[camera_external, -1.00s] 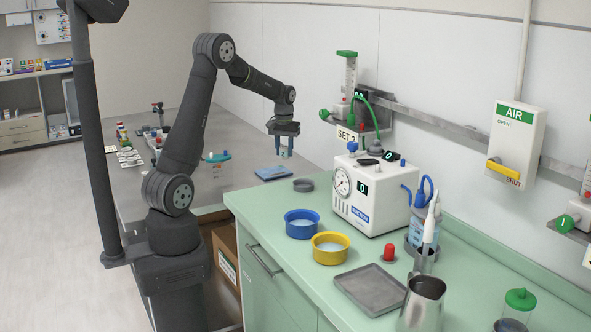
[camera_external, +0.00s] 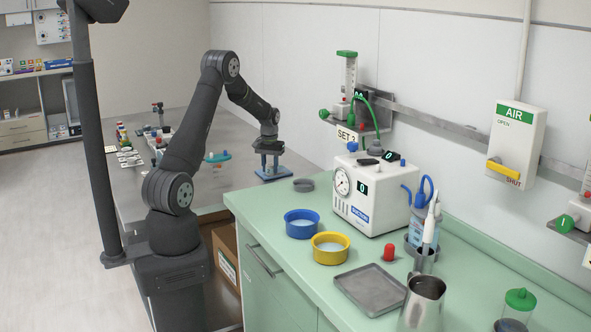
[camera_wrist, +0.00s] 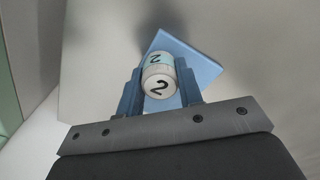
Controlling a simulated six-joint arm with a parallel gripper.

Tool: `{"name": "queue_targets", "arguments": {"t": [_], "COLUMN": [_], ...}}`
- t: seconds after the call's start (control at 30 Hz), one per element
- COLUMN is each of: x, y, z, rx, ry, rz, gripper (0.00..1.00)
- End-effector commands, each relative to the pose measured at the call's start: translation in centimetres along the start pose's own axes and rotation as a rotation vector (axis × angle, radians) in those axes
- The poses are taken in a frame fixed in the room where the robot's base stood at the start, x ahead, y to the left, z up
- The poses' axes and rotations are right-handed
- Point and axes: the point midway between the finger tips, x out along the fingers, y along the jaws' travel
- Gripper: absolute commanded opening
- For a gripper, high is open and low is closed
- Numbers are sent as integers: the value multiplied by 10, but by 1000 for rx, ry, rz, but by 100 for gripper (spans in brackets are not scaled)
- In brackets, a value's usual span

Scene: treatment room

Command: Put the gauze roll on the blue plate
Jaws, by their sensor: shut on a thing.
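My gripper (camera_external: 270,167) is low over the blue plate (camera_external: 273,176), which lies on the grey table behind the green counter. In the wrist view the gripper's blue fingers (camera_wrist: 159,74) are shut on the gauze roll (camera_wrist: 158,86), a small white and light-blue cylinder marked "2". The blue plate (camera_wrist: 200,68) shows beyond the roll and the fingers in that view. In the external view the roll is mostly hidden between the fingers. I cannot tell whether the roll touches the plate.
A teal-topped item (camera_external: 217,157) stands left of the plate on the grey table. The wall is behind the plate.

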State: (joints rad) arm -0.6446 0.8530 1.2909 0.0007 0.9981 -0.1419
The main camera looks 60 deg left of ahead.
Motion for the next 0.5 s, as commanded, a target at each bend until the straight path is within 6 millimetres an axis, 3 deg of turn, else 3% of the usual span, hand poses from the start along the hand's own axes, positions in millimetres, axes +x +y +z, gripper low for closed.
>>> {"name": "queue_targets", "arguments": {"t": [0.33,0.37,0.43,0.5], "x": [3,2,2,2], "y": [0,0,0,0], "z": [0,0,0,0], "rx": [0,0,0,0], "ry": [0,1,1,1], "rz": [0,0,0,0], "gripper": [12,39,53,55]}}
